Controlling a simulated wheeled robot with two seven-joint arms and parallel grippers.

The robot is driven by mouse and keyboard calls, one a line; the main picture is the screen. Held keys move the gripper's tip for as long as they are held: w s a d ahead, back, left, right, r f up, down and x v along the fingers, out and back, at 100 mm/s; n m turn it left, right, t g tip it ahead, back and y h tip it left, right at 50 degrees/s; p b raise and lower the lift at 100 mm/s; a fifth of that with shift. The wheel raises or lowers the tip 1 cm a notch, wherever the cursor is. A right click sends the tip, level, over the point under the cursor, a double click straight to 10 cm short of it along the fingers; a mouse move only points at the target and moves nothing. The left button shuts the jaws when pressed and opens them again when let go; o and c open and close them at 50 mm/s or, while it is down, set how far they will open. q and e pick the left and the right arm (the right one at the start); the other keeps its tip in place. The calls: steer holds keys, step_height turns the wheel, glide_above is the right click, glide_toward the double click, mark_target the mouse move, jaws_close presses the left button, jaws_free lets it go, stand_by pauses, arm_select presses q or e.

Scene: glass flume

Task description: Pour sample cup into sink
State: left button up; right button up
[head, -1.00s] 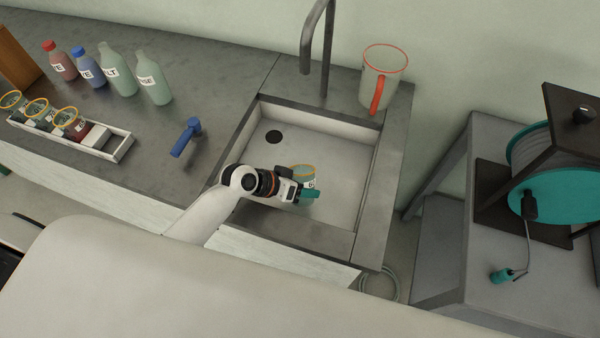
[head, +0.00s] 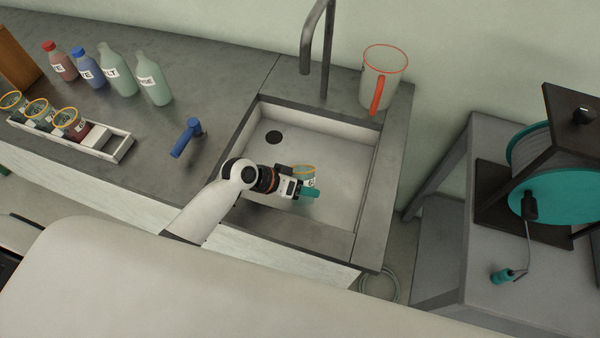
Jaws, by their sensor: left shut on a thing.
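My right gripper is not in view.
A rack (head: 122,149) with several orange-rimmed cups stands on the left counter, with labelled bottles (head: 118,72) behind it. A teal reel (head: 560,190) is at right.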

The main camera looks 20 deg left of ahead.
arm_select(q)
steer(key=shift+n+g+h, duration=0.4)
steer(key=shift+n+g, duration=0.1)
steer(key=shift+g, duration=0.4)
stand_by(1.5)
steer(key=shift+f+n+g+h+b, duration=0.35)
steer(key=shift+n+g+h+b, duration=0.25)
steer(key=shift+g+b, duration=0.45)
stand_by(2.4)
steer(key=shift+w+a+f+n+g+b, duration=0.15)
steer(key=shift+w+n+g, duration=0.1)
steer(key=shift+w+g, duration=0.15)
steer(key=shift+w+a+n+g+b, duration=0.1)
steer(key=shift+w+n+g+b, duration=0.05)
steer(key=shift+w+n+g, duration=0.15)
stand_by(1.0)
steer(key=shift+w+g+h, duration=0.1)
steer(key=shift+g+h, duration=0.15)
steer(key=shift+h, duration=0.05)
